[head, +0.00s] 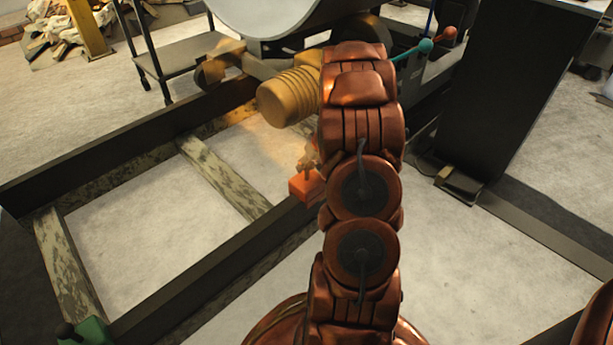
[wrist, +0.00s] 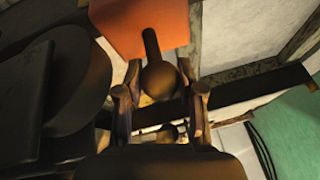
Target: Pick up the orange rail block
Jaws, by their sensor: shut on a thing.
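The orange rail block (head: 306,187) shows in the head view just left of my arm, beside the dark beam of the floor frame. In the wrist view the orange block (wrist: 140,25) is at the top, with a dark stem and a round knob (wrist: 158,78) on it. My gripper (wrist: 159,75) has a finger on either side of this knob and is shut on it. In the head view my gripper (head: 309,160) is small and partly hidden by my arm, above the block. I cannot tell whether the block touches the beam.
A dark frame of beams (head: 120,140) with worn crosspieces (head: 222,175) lies on the pale floor. A green block (head: 92,332) with a dark knob is at the bottom left. A cart (head: 180,55) stands behind, and a tall dark cabinet (head: 510,85) stands at the right.

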